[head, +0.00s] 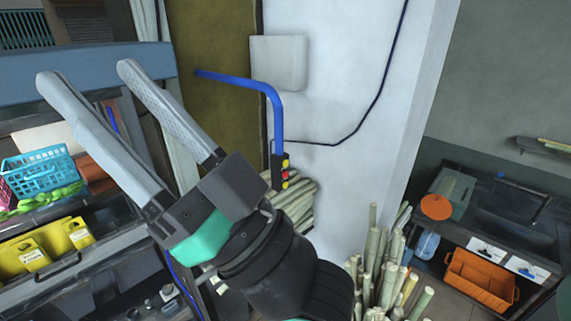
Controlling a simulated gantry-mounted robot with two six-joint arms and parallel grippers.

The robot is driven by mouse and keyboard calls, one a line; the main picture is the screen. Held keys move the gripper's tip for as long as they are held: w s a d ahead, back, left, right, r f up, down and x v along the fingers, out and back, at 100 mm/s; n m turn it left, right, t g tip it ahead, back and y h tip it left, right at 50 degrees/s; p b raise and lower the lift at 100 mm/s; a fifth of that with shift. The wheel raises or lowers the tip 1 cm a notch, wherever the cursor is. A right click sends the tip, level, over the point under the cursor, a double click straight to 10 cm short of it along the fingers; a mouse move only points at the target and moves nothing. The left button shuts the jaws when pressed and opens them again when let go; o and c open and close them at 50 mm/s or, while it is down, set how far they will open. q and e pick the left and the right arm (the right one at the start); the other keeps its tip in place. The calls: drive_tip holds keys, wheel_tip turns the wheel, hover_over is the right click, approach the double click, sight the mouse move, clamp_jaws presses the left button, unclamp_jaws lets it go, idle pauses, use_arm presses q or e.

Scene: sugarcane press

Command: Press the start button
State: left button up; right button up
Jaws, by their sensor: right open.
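A small dark button box (279,172) hangs at the lower end of a blue bent pipe (277,115) near the middle of the head view. It carries small red and yellow buttons on its right side; I cannot tell which one is the start button. My right gripper (88,76) is open and empty, its two long grey fingers pointing to the upper left. It is well to the left of the button box in the picture and nearer to the camera, apart from it. My left gripper is not in view.
Cane stalks (297,198) lie behind the button box, and more stand upright (378,252) at the lower middle. A shelf with a cyan basket (40,172) and yellow boxes (38,254) is on the left. An orange crate (480,280) sits at the right. A white wall stands behind.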

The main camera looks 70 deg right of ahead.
clamp_jaws()
idle(1.4)
